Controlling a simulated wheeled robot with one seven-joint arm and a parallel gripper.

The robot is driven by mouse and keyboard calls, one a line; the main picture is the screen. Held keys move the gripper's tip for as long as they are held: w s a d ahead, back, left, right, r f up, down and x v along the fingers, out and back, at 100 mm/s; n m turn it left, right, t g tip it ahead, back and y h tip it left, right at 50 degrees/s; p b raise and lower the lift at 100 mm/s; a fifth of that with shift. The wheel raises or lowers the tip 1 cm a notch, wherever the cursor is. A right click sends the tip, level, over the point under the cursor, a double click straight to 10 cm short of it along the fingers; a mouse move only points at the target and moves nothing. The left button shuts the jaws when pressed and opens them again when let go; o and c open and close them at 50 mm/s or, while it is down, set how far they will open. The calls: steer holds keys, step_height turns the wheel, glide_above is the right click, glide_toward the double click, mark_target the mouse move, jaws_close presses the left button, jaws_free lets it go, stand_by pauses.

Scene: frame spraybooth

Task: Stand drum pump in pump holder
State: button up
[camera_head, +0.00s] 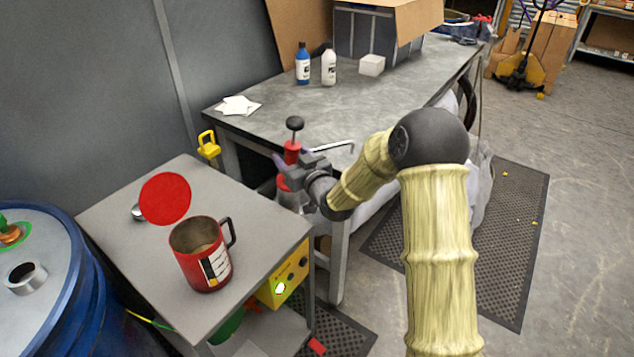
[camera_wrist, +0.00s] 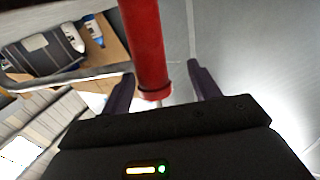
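The drum pump (camera_head: 292,151) is upright in the gap between the grey cart and the workbench. It has a red body, a black knob on top and a thin metal spout reaching right. My gripper (camera_wrist: 160,75) is at the upper part of the pump, with one dark finger on each side of the red body (camera_wrist: 147,40). The fingers look open, with a clear gap between the right finger and the body. A metallic part shows below the pump, partly hidden by my gripper. I cannot tell whether it is the pump holder, and what supports the pump is hidden.
The grey cart (camera_head: 130,237) carries a red pot (camera_head: 205,268) and a red disc (camera_head: 165,199). A blue drum (camera_head: 85,285) stands at left. The workbench (camera_head: 290,108) holds bottles, a white block and a box. Dark mats lie on the open floor at right.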

steer(key=b+v, duration=0.1)
steer(key=v, duration=1.2)
steer(key=shift+s, duration=0.2)
steer(key=shift+d+r, duration=0.1)
steer(key=s+d+f+m+g+h, duration=0.3)
steer(key=s+d+f+g+h, duration=0.4)
steer(key=s+d, duration=0.15)
steer(key=s+d+m+g+h, duration=0.1)
steer(key=s+d+g, duration=0.15)
steer(key=s, duration=0.45)
steer(key=s+d+m+g+h, duration=0.1)
steer(key=s+m+g, duration=0.1)
steer(key=s+g, duration=0.35)
step_height(320, 180, up, 16)
steer(key=s+t+p, duration=0.1)
steer(key=p, duration=1.5)
steer(key=shift+f+t, duration=0.15)
steer(key=shift+t, duration=0.25)
